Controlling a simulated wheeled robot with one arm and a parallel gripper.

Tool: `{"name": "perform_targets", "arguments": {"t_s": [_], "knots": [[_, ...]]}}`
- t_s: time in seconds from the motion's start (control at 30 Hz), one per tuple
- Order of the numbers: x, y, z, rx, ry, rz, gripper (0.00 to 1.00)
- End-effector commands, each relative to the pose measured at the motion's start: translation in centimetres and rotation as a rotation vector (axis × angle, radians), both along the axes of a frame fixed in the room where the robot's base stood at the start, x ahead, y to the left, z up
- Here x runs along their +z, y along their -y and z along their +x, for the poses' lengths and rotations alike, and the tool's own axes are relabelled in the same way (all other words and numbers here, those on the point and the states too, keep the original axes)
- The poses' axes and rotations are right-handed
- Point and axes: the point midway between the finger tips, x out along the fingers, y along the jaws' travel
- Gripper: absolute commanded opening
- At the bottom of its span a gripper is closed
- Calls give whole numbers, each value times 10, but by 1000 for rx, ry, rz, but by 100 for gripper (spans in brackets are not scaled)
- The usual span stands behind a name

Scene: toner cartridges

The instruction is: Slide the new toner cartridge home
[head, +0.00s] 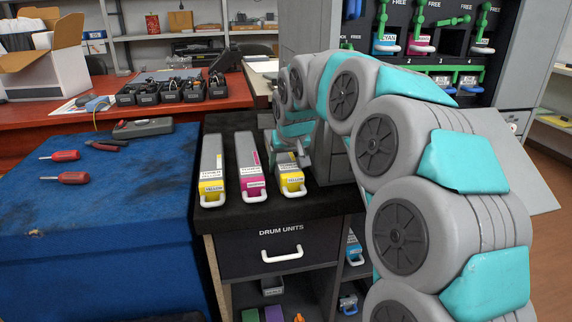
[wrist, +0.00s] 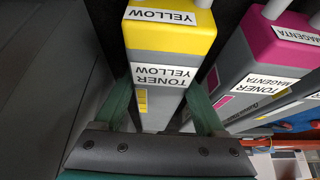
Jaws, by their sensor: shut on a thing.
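My gripper (wrist: 158,92) is shut on a grey toner cartridge with a yellow end (wrist: 168,38), one finger on each side of its body. In the head view this cartridge (head: 291,180) is the rightmost of three on the black bench top (head: 222,233), handle end toward the front. My arm hides its rear part. I cannot tell whether it touches the bench. The printer (head: 494,80) stands at the back right. Its bay shows a cyan cartridge (head: 387,45), a magenta cartridge (head: 422,45), a dark empty slot (head: 452,42) and another cartridge (head: 483,44), with green levers above.
A magenta cartridge (head: 251,180) lies just left of the held one, with another yellow cartridge (head: 212,180) beyond it. Below is the drum units drawer (head: 260,262). A blue mat (head: 120,215) with screwdrivers (head: 72,178) is at left. A red table (head: 40,122) is behind.

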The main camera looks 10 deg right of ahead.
Motion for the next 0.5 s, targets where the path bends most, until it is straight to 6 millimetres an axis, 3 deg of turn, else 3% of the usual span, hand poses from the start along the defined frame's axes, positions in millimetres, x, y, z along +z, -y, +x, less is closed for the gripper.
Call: {"name": "perform_targets", "arguments": {"t_s": [0.5], "knots": [[9, 0, 0, 0, 0, 0, 0]]}}
